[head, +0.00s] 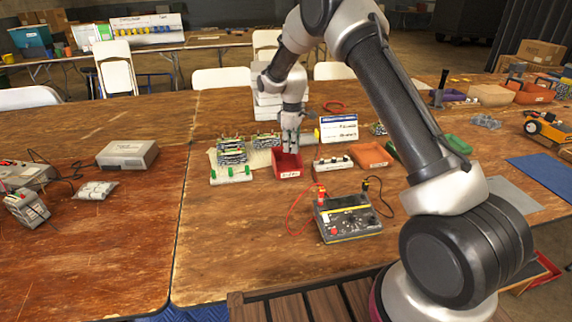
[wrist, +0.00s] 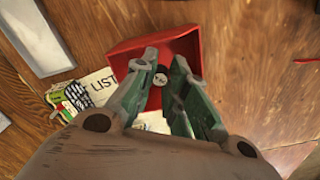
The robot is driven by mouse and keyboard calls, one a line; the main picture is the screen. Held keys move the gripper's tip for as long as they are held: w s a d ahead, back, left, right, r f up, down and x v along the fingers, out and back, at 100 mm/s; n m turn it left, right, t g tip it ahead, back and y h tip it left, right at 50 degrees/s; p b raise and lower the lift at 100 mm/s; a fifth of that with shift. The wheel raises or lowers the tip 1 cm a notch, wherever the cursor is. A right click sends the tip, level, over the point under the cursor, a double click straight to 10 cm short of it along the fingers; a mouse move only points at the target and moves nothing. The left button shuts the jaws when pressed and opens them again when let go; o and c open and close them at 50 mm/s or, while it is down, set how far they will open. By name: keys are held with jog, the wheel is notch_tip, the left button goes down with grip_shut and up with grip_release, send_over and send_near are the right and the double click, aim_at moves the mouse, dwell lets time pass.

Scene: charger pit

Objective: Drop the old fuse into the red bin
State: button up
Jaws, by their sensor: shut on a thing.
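The red bin (head: 288,172) stands on the wooden table, with a small white label on its front. It also shows in the wrist view (wrist: 125,55), open side up, below my fingers. My gripper (head: 290,146) is over the bin, pointing down. In the wrist view, my gripper (wrist: 165,66) has its two green-padded fingers shut on the old fuse (wrist: 160,79), which shows as a small round end with dark marks. The fuse is within the bin's outline there; how far it is above the bin's floor I cannot tell. In the head view the fuse is too small to make out.
Stacked circuit boards (head: 231,152) and a white rack with green parts (head: 232,175) stand left of the bin. A white strip with knobs (head: 333,163) and an orange tray (head: 371,155) are to its right. A meter with leads (head: 347,218) lies in front.

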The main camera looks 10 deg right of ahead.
jog(key=shift+f, duration=0.4)
jog(key=o, duration=0.8)
notch_tip(320, 180, up, 12)
